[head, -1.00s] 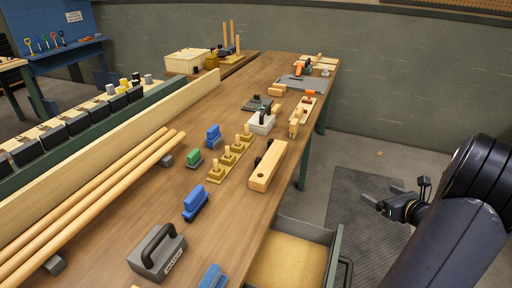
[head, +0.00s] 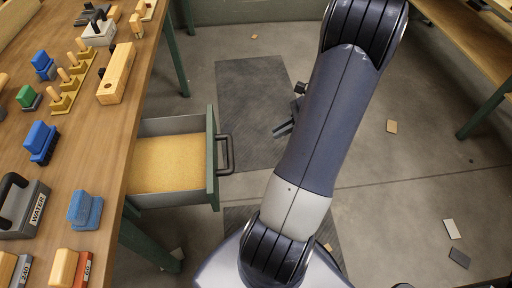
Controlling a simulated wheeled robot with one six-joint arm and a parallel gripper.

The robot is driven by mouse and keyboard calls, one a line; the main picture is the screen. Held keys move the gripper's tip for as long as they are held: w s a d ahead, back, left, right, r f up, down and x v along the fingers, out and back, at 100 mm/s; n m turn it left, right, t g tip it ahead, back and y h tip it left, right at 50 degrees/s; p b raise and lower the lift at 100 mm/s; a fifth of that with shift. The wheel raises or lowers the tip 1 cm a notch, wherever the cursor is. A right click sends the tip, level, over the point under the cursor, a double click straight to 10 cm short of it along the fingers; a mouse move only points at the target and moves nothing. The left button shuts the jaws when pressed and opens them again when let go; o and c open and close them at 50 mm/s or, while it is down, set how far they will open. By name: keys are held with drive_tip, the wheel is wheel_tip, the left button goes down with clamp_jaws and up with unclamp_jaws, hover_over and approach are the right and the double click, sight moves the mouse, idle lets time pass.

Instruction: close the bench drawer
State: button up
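The bench drawer (head: 211,158) is pulled out from under the right side of the wooden bench (head: 112,135) in the head view. It has grey side walls, a green front and a dark bar handle (head: 227,154) facing right. Its tan bottom is bare and empty. My gripper (head: 282,130) is to the right of the handle, apart from it. It is mostly hidden behind my arm; only a dark finger part shows, so its opening cannot be told.
On the bench stand a grey block marked WATER (head: 22,207), a blue block (head: 86,209), a wooden plane body (head: 117,73) and several small blocks. Dark mats (head: 248,90) and a few loose scraps lie on the floor. Another bench (head: 470,45) is at the right.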

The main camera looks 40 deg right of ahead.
drive_tip(key=shift+s+a+f, duration=0.1)
drive_tip(key=shift+s+f, duration=0.1)
drive_tip(key=shift+c, duration=0.8)
drive_tip(key=shift+w+a+f, duration=0.1)
drive_tip(key=shift+a+f, duration=0.1)
drive_tip(key=shift+a, duration=0.05)
clamp_jaws()
drive_tip(key=w+a+f, duration=0.5)
drive_tip(key=w+a, duration=0.1)
drive_tip(key=a, duration=0.3)
drive_tip(key=shift+b, duration=0.4)
drive_tip(key=shift+w+a, duration=0.1)
drive_tip(key=b, duration=0.3)
hover_over(173, 163)
drive_tip(key=shift+a, duration=0.1)
